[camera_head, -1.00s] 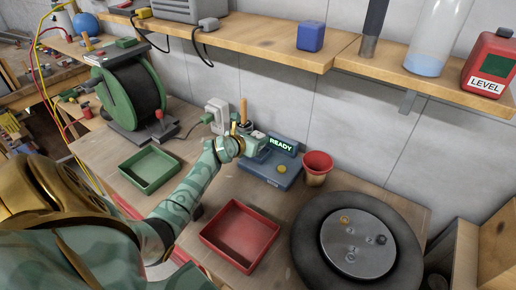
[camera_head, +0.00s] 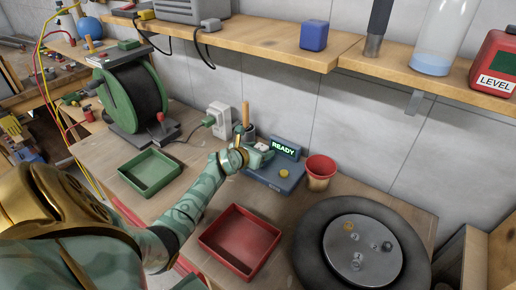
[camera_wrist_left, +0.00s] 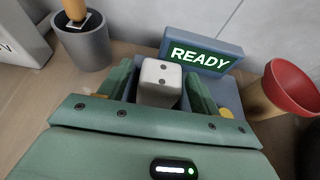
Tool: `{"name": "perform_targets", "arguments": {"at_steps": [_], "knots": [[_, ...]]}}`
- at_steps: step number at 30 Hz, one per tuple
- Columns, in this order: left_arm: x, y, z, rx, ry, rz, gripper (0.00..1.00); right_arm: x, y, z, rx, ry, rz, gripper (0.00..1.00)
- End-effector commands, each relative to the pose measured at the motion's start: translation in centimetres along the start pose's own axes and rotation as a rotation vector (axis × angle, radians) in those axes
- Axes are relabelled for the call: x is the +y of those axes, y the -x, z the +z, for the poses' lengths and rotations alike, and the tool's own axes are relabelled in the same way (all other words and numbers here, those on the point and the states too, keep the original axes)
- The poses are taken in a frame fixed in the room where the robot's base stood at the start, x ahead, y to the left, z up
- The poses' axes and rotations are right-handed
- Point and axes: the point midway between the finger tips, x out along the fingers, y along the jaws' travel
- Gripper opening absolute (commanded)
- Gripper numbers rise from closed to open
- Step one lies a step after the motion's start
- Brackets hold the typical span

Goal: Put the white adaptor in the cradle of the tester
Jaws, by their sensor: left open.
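The white adaptor (camera_wrist_left: 160,80), a small block with two dark holes in its end, is between the fingers of my left gripper (camera_wrist_left: 165,92) in the left wrist view. The fingers are open, one on each side of it. The blue tester (camera_head: 285,176) stands on the bench with a lit green READY screen (camera_head: 284,149); this screen also shows in the left wrist view (camera_wrist_left: 200,58). My left gripper (camera_head: 257,157) is over the tester's left part in the head view. The cradle is hidden by the gripper and adaptor, so the adaptor's seating cannot be told. My right gripper is not in view.
A green tray (camera_head: 152,172), a red tray (camera_head: 240,240) and a black wheel (camera_head: 312,248) take up bench space. A shelf (camera_head: 270,49) runs above.

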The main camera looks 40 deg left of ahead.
Motion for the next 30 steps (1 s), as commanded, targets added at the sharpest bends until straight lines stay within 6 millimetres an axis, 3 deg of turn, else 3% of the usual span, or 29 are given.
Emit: {"name": "perform_targets", "arguments": {"at_steps": [5,12,18,23,30], "knots": [[0.0,1.8,0.5,0.0,0.0,0.0,0.63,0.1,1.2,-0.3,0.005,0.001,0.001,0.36],[0.0,7.5,0.7,0.0,-0.002,0.0,0.63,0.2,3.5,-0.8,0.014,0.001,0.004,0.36],[0.0,11.0,0.4,0.0,0.0,0.0,0.63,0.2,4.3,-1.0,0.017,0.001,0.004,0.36],[0.0,12.1,0.3,0.0,0.001,0.0,0.63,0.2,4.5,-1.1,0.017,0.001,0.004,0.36],[0.0,12.2,0.3,0.0,0.001,0.0,0.63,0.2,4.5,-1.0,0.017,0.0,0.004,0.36]]}}
